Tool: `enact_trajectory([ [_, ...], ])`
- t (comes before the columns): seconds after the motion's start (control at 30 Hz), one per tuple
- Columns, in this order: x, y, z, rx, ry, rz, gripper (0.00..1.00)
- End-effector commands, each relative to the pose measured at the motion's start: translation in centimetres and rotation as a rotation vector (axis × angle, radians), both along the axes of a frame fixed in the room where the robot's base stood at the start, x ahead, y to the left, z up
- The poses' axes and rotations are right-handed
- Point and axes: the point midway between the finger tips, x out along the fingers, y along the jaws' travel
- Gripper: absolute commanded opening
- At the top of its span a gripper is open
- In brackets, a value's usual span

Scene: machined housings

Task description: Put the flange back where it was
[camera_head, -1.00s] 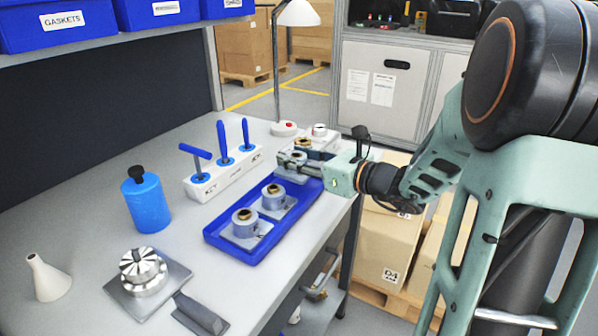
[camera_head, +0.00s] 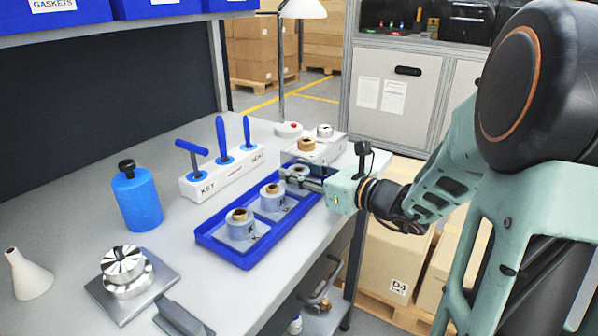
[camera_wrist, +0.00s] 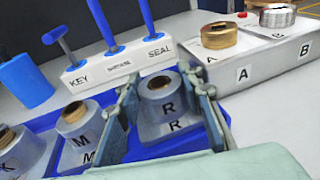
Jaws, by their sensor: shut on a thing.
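The flange, a grey round-necked part on a square base marked R (camera_wrist: 158,101), sits between the fingers of my gripper (camera_wrist: 166,108) in the wrist view. My gripper (camera_head: 300,175) is shut on it in the head view, at the far end of the blue tray (camera_head: 225,258). The flange's base appears in or just above the tray's far place; I cannot tell if it touches the floor. A letter R also shows in front of the base. Similar parts marked M (camera_wrist: 80,125) and K (camera_wrist: 18,150), each with a brass ring, sit in the tray.
A white block (camera_wrist: 262,68) marked A and B, bearing a brass and a silvery ring, stands beyond the tray. A white holder (camera_head: 222,176) with blue-handled tools and a blue bottle (camera_head: 137,198) stand to the left. A metal fixture (camera_head: 125,270) is nearer.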

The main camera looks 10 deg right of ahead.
Motion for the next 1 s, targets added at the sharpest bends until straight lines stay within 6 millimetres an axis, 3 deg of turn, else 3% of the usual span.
enact_trajectory([
  [0.1, 0.0, 0.0, -0.1, 0.0, 0.0, 0.0, 0.41],
  [0.47, -0.2, -0.2, 0.5, 0.0, 0.0, -0.002, 0.41],
  [1.0, -8.7, -5.8, 2.0, 0.001, 0.001, -0.003, 0.41],
])
